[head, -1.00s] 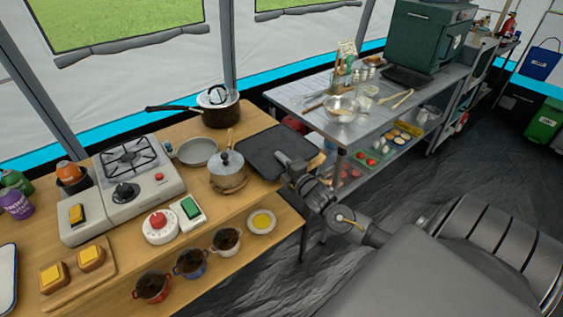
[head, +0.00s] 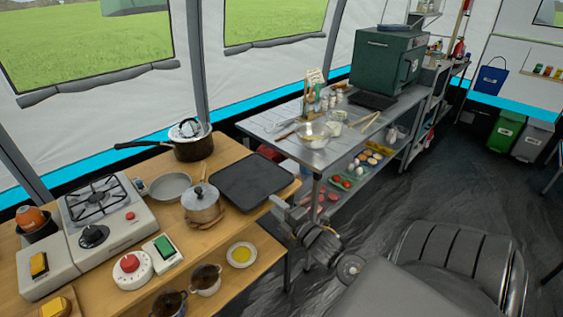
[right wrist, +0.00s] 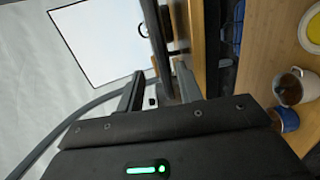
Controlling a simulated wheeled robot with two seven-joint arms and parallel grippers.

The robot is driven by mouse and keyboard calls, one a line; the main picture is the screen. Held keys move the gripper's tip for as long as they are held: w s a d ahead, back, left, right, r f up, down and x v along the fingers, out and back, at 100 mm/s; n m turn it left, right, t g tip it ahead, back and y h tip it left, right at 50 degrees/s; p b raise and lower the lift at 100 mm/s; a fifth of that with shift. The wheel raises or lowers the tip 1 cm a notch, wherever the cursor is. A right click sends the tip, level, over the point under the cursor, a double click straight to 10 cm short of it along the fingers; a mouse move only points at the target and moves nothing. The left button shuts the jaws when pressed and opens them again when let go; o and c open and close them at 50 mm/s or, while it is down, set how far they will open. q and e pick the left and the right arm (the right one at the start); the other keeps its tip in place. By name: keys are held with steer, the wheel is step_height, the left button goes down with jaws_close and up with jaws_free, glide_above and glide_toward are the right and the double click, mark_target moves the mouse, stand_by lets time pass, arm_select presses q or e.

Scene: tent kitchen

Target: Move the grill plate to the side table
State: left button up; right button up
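The grill plate (head: 250,181), a flat black slab, lies on the wooden table (head: 221,234) near its right end, beside the lidded pot. My right gripper (head: 279,204) is at the plate's near right edge. In the right wrist view, the two fingers of my right gripper (right wrist: 160,72) stand apart, with a dark slab edge (right wrist: 157,35) running between them that appears to be the plate. I see a gap by the left finger; contact on the other side is unclear. My left gripper is not in view. Which surface is the side table is unclear.
A lidded pot (head: 202,205), a grey pan (head: 170,187) and a stove (head: 105,222) stand left of the plate. A metal table (head: 268,124) with bowl and utensils stands behind to the right.

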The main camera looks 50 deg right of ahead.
steer(key=shift+s+a, duration=0.1)
steer(key=shift+s, duration=0.95)
steer(key=s+f+m+g, duration=0.3)
steer(key=f, duration=0.9)
steer(key=s+d+f+m+g+h, duration=0.1)
steer(key=s+f+m+g, duration=0.2)
steer(key=f, duration=0.8)
steer(key=s+f+m+g, duration=0.2)
steer(key=s+f+g, duration=0.15)
steer(key=f, duration=0.85)
steer(key=s+a+f+m+g, duration=0.2)
steer(key=s+a+f, duration=0.2)
steer(key=s, duration=0.5)
steer(key=s+a+f+m+g+y, duration=0.1)
steer(key=s+a+f+m+g, duration=0.1)
steer(key=s+a+f, duration=0.3)
steer(key=s+a+f+m+g+y, duration=0.1)
steer(key=s+a+f, duration=0.4)
steer(key=s+f, duration=0.5)
steer(key=s+m+g, duration=0.1)
steer(key=s+g, duration=0.1)
steer(key=s, duration=0.2)
steer(key=shift+s, duration=0.2)
steer(key=shift+a+f, duration=0.1)
